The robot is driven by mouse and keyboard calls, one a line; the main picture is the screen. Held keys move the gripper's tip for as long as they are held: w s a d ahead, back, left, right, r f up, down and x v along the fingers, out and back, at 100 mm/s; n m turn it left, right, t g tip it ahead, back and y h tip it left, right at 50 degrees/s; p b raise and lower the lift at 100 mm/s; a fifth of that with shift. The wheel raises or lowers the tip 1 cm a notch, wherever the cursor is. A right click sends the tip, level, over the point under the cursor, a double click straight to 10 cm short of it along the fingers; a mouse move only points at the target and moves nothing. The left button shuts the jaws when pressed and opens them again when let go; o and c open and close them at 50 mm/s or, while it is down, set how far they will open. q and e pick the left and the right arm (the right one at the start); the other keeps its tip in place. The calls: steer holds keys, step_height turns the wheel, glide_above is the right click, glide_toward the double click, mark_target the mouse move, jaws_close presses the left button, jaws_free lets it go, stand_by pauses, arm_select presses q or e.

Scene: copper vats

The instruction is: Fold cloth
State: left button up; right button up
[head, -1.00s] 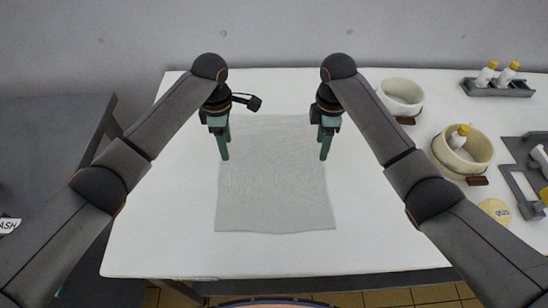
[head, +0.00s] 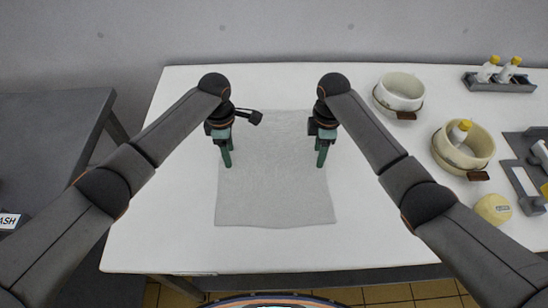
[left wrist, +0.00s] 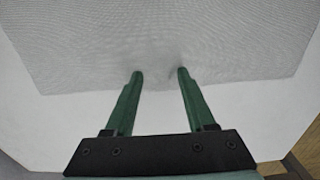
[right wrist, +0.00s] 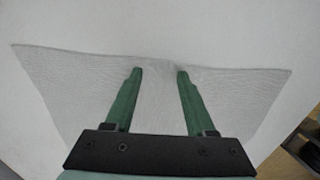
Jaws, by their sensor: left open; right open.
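A pale grey, roughly square cloth (head: 276,200) lies flat and unfolded on the white table (head: 170,235). My left gripper (head: 227,166) points down over the cloth's left edge. It is open and empty. In the left wrist view its fingertips (left wrist: 160,72) are over the cloth (left wrist: 150,35) near its edge, with a small pucker between them. My right gripper (head: 320,166) points down over the cloth's right edge, also open and empty. In the right wrist view the cloth's edge runs by its fingertips (right wrist: 158,71), slightly puckered there. I cannot tell whether the fingertips touch the cloth.
Two cream round pots (head: 400,92) (head: 464,148) with brown handles stand to the right. A yellow-capped bottle (head: 460,132) is in the nearer one. A grey rack (head: 500,84) with bottles is at the back right. A round yellowish item (head: 493,208) lies nearer. The table around the cloth is clear.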

arm_select(q)
steer(key=c, duration=0.8)
arm_select(e)
steer(key=c, duration=0.8)
arm_select(q)
jaws_close()
arm_select(e)
jaws_close()
